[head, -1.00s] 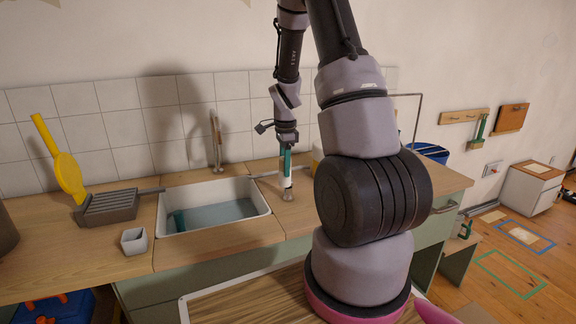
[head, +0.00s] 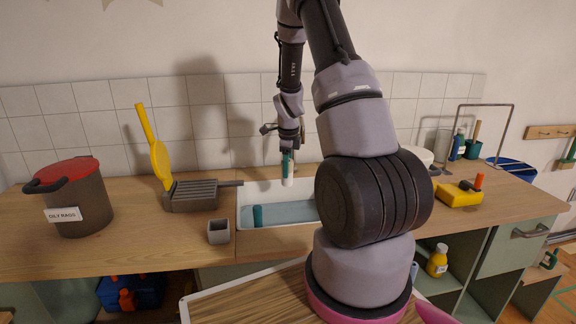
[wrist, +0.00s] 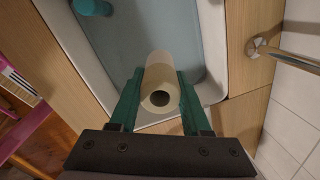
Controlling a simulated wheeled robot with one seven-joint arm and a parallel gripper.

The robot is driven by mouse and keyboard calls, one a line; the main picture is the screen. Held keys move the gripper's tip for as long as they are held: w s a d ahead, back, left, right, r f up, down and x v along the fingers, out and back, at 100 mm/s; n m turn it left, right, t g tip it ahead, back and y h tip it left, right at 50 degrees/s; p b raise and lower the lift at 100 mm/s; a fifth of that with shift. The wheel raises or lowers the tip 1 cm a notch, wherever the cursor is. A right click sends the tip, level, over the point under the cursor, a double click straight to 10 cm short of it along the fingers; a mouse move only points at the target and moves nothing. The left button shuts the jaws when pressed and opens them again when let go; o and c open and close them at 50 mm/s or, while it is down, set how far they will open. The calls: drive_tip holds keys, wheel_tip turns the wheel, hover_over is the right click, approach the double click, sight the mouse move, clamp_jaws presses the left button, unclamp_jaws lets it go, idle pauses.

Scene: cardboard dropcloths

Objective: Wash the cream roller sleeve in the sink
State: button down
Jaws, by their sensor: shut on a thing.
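The cream roller sleeve (wrist: 158,76) is held between the two green fingers of my gripper (wrist: 161,82) in the wrist view, its open end facing the camera. In the head view my gripper (head: 288,160) points down at the sink, with the sleeve's pale lower end (head: 288,182) showing under the fingers. The sink (head: 243,212) is a white basin with grey-blue water, also in the wrist view (wrist: 82,55). The sleeve is over the basin; I cannot tell whether it touches the water. My arm hides the sink's right part.
A teal object (head: 258,216) sits in the sink's left end. A grey cup (head: 219,232), a grey ridged tray with a yellow paddle (head: 160,160) and a red-lidded bin (head: 80,200) stand left. A metal tap (wrist: 285,55) is beside the basin.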

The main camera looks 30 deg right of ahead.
wheel_tip(320, 180, down, 19)
drive_tip(key=shift+f, duration=0.1)
idle(0.6)
